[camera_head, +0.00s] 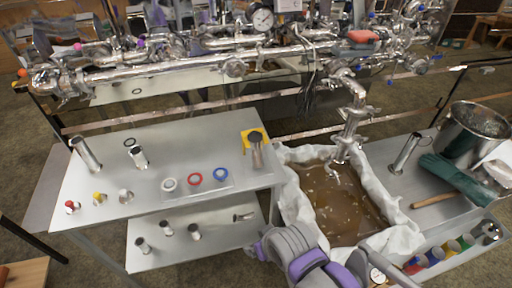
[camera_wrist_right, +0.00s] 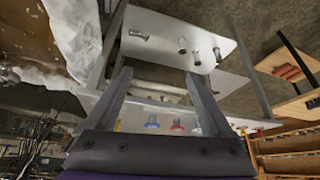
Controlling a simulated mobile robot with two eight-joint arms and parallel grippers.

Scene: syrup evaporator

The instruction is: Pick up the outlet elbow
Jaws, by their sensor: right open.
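I cannot tell for sure which part is the outlet elbow. A metal pipe piece with a dark open top (camera_head: 256,152) stands on a yellow square (camera_head: 246,136) at the right end of the upper steel shelf. A bent metal outlet pipe (camera_head: 352,112) hangs from the pipework over the cloth-lined basin. My right gripper (camera_wrist_right: 160,82) shows in the right wrist view, its two fingers spread with nothing held between them. My grey and purple arm parts show at the bottom of the head view, in front of the basin. My left gripper is not in view.
The basin (camera_head: 287,190) holds brown liquid. Metal tubes, small caps and white, red (camera_head: 194,178) and blue (camera_head: 221,174) rings stand on the upper shelf (camera_head: 150,205). The lower shelf (camera_head: 170,255) holds several short cylinders. A pot (camera_head: 470,135) and green glove (camera_head: 455,180) are at right.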

